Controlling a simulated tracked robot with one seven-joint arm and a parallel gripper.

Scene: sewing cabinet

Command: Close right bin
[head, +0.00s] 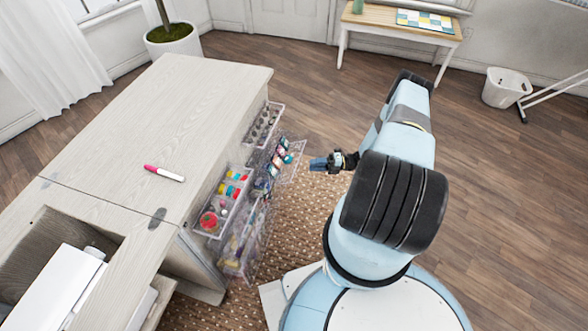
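Clear bins are mounted on the cabinet's side face. The far bin (263,124), at the upper right of the row, holds small dark items. A bin with several bottles (279,158) sits below and beside it, and its clear front (294,163) sticks out from the cabinet towards my gripper. A near bin (222,201) holds colourful spools. I cannot tell for sure which one is the right bin. My gripper (318,164) is just right of the protruding clear front, apparently a little apart from it. Its blue fingers point left, too small to tell open or shut.
The pale wooden cabinet (150,130) fills the left, with a pink-and-white pen (164,173) on top. More clear bins (243,245) hang lower down. A woven rug (300,220) lies beneath. The wooden floor (300,75) behind is clear up to the small table (385,20).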

